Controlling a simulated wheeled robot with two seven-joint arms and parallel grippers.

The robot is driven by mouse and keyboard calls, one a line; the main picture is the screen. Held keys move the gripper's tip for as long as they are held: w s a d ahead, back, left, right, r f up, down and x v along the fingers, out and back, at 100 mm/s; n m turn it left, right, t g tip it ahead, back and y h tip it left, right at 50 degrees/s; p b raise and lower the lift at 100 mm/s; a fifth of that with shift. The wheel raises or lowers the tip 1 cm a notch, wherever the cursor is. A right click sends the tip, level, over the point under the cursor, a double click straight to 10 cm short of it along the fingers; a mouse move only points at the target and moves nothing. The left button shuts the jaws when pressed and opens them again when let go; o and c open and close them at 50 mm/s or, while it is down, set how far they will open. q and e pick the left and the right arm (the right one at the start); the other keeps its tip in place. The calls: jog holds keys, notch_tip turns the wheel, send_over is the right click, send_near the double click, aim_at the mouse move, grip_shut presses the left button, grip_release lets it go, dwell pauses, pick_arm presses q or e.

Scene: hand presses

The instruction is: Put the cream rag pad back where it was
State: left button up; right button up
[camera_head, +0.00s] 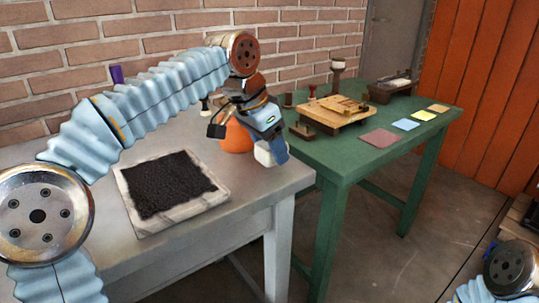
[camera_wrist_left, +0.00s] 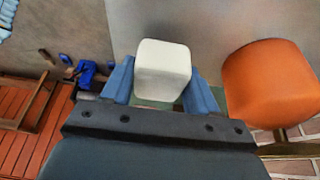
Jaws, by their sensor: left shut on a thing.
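My left gripper (camera_head: 268,150) is shut on the cream rag pad (camera_head: 263,155), a small off-white rounded block. In the left wrist view the pad (camera_wrist_left: 163,70) sits between the two blue fingers of the left gripper (camera_wrist_left: 162,88). In the head view it is at the right end of the grey table (camera_head: 215,220), near the green table. I cannot tell whether the pad touches the tabletop. My right gripper does not show clearly; only part of that arm is at the lower right.
An orange rounded object (camera_head: 236,138) stands right behind the pad. A stone slab with a black bed (camera_head: 226,198) lies on the grey table. The green table (camera_head: 372,165) holds a wooden press (camera_head: 333,114), a dark press (camera_head: 388,91) and several coloured cards (camera_head: 380,138).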

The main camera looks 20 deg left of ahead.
pick_arm(q)
jog(key=shift+f, duration=0.9)
jog(key=shift+f, duration=0.2)
jog(key=o, duration=0.9)
jog(key=shift+o, duration=0.2)
jog(key=shift+r, duration=0.25)
jog(key=p+v, duration=0.2)
jog(key=v, duration=1)
jog(key=shift+s, duration=0.1)
